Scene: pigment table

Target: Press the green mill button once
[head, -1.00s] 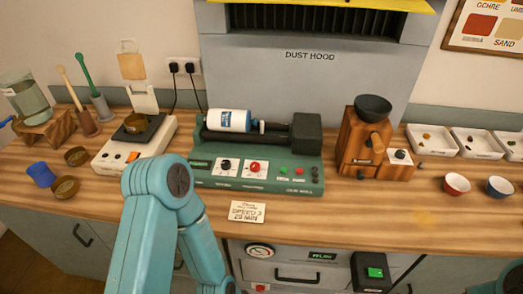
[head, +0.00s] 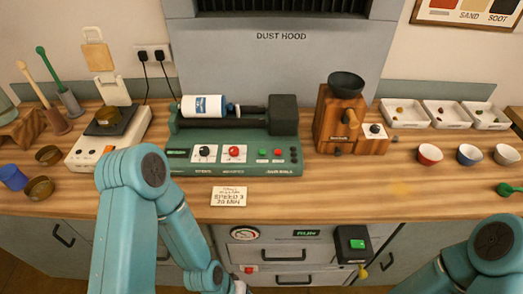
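The dark green jar mill (head: 185,163) stands at the middle of the bench, with a white jar (head: 204,107) lying on its rollers. A larger green button (head: 357,244) sits on a black box on the cabinet front, below the bench edge. Nothing touches either green button.
A white card (head: 229,196) lies in front of the mill. A balance (head: 87,153) stands left, a wooden grinder (head: 328,130) right. Trays (head: 409,123) and small bowls, including a red one (head: 429,154), are farther right. The bench front before the grinder is clear.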

